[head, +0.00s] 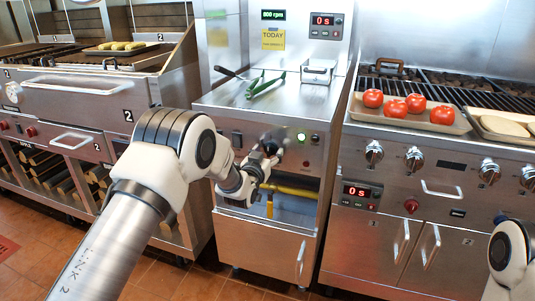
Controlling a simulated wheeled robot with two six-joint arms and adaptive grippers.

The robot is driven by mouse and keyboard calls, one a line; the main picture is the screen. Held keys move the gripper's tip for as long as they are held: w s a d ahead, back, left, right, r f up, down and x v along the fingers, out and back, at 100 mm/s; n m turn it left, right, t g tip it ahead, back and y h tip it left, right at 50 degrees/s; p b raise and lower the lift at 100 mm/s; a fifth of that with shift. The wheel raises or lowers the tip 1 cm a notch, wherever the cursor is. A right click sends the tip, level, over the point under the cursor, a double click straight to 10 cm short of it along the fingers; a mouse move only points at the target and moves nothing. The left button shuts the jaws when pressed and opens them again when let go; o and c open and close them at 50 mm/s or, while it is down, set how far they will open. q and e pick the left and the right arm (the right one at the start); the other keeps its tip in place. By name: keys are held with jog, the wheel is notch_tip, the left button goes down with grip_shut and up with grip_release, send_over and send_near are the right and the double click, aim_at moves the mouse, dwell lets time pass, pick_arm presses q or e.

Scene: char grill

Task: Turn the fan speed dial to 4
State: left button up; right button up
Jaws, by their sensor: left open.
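My left gripper (270,143) is at the front panel of the middle steel unit (270,105). A green display (273,14) at the top of the unit reads what looks like 800 rpm. Only part of my right arm shows at the lower right edge; its gripper is out of view.
A yellow note (273,39) hangs behind. At right, a grill has several knobs and a tray (441,124) of tomatoes (395,108). A yellow pipe (297,190) runs below the panel.

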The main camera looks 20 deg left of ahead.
pick_arm(q)
jog(key=c, duration=1.1)
